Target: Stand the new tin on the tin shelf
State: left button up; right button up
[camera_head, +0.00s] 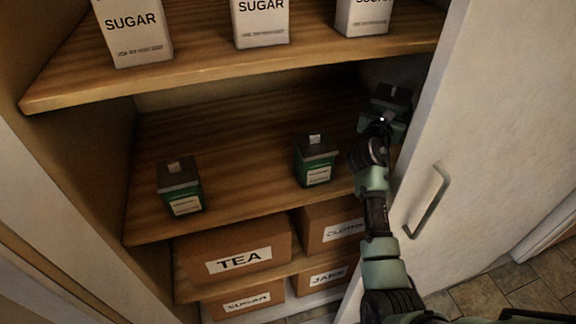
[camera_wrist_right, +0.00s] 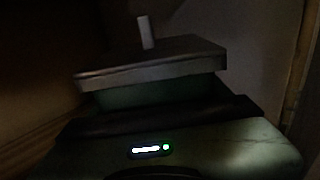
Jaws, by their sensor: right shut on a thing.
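My right gripper (camera_head: 386,116) is at the right end of the middle shelf, by the cabinet's right side. It is shut on a green tin with a grey lid (camera_head: 392,96), seen mostly from behind my arm. In the right wrist view the tin's grey lid and lid knob (camera_wrist_right: 150,62) show above the gripper; its lower part is hidden. I cannot tell whether its base touches the shelf. The wooden tin shelf (camera_head: 235,135) bears two similar labelled green tins, one at the left (camera_head: 181,188) and one in the middle (camera_head: 316,162). My left gripper is not in view.
An upper shelf (camera_head: 210,77) holds white sugar packs (camera_head: 262,22). Below are cardboard boxes, including the TEA box (camera_head: 234,252). The open white door (camera_head: 490,130) with its handle (camera_head: 428,202) stands close at the right of my arm. The shelf between and behind the two tins is clear.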

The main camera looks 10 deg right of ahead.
jog(key=shift+w+d, duration=0.2)
jog(key=shift+d, duration=0.05)
jog(key=shift+s, duration=0.1)
notch_tip(320, 180, down, 6)
jog(key=shift+r+b, duration=0.1)
jog(key=shift+b, duration=0.75)
notch_tip(320, 180, down, 4)
jog(key=shift+a+r+b, duration=0.1)
jog(key=shift+r+b, duration=0.05)
jog(key=shift+b, duration=0.55)
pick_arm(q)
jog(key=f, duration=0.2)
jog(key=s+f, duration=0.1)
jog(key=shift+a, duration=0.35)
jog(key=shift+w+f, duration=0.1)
pick_arm(e)
jog(key=shift+f, duration=0.3)
jog(key=o, duration=1.6)
